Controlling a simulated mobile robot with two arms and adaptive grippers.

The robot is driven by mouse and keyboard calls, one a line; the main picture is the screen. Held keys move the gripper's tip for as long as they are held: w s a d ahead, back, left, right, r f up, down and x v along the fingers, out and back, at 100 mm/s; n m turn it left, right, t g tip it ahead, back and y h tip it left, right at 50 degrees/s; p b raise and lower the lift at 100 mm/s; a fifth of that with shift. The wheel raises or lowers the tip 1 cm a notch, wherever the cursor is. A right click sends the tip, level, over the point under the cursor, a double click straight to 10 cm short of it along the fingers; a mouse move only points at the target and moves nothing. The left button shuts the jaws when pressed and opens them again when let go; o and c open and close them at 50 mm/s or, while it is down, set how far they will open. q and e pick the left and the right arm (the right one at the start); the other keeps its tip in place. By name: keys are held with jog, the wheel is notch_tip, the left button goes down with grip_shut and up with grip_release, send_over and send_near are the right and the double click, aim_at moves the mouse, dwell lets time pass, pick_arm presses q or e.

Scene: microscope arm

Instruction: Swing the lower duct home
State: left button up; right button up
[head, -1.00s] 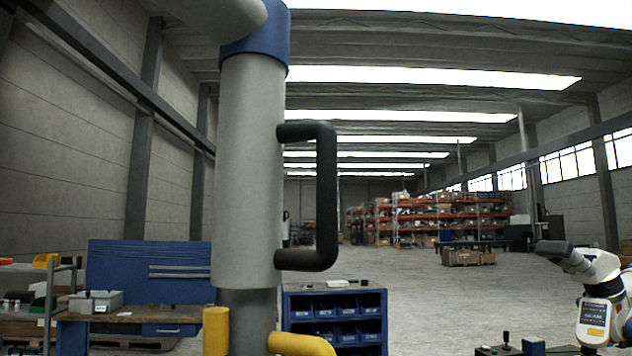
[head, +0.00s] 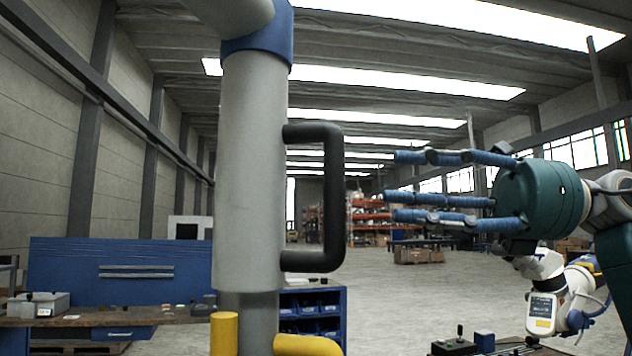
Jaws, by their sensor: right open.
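The lower duct (head: 250,180) is a thick grey vertical tube left of centre in the head view, with a blue collar (head: 258,38) at its top. A black D-shaped handle (head: 335,200) sticks out from its right side. My right gripper (head: 410,190) has a teal palm and blue fingers. It is open and empty, to the right of the handle, its fingers pointing left toward it. A gap shows between the fingertips and the handle in the picture. My left gripper is not in view.
A yellow post (head: 224,334) and a yellow bent pipe (head: 308,346) stand at the duct's foot. A white microscope-like device (head: 546,300) is at lower right. A workbench with a blue back panel (head: 110,280) and a blue bin rack (head: 325,312) stand behind.

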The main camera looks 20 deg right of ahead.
aim_at(344, 184)
jog(key=shift+n+h, duration=0.4)
jog(key=shift+h, duration=0.1)
jog(key=x, duration=0.2)
jog(key=s+p+x, duration=0.1)
jog(key=x, duration=0.2)
jog(key=p+x, duration=0.1)
jog(key=x, duration=0.2)
jog(key=shift+s+a+r, duration=0.3)
jog(key=shift+s+a, duration=0.05)
jog(key=shift+a, duration=0.1)
jog(key=shift+w+a+f, duration=0.1)
jog(key=shift+w+a, duration=0.15)
jog(key=shift+a, duration=0.3)
